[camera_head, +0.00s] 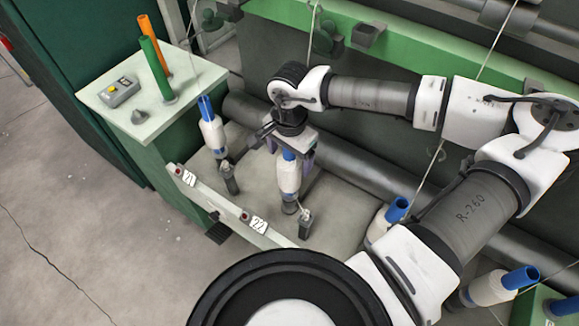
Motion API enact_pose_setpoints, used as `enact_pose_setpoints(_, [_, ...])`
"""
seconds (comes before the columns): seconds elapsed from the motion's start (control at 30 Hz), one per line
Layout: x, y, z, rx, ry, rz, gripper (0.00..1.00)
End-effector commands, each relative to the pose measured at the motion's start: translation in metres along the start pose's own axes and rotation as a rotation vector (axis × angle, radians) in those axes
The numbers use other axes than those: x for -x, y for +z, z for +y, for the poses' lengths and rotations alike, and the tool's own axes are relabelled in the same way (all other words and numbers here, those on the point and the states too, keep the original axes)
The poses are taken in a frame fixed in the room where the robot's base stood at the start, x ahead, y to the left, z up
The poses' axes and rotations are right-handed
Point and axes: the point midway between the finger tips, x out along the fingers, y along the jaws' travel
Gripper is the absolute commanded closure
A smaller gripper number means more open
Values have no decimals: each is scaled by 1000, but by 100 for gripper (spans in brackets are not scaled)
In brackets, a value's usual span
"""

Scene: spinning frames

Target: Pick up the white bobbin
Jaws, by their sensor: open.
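A white bobbin (289,178) with a blue top stands upright on the machine's grey deck, behind the plate marked 22. My gripper (289,153) is directly above it, pointing down. Its jaws are open, with the purple-grey fingers on either side of the bobbin's blue top. Whether a finger touches the bobbin I cannot tell. A similar white bobbin (212,131) with a blue top stands to the left, behind the plate marked 21. Another white bobbin (380,224) is to the right, partly hidden by my arm.
A pale-topped cabinet (185,85) at the left carries a green tube (157,70), an orange tube (154,45) and a grey button box (119,92). A dark roller (345,170) runs behind the bobbins. The floor at left is clear.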

Motion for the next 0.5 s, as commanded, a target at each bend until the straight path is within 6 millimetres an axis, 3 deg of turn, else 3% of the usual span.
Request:
enact_pose_setpoints(0.3, [-8,0,0,0,1,1,19])
enact_pose_setpoints(0.5, [-8,0,0,0,1,1,44])
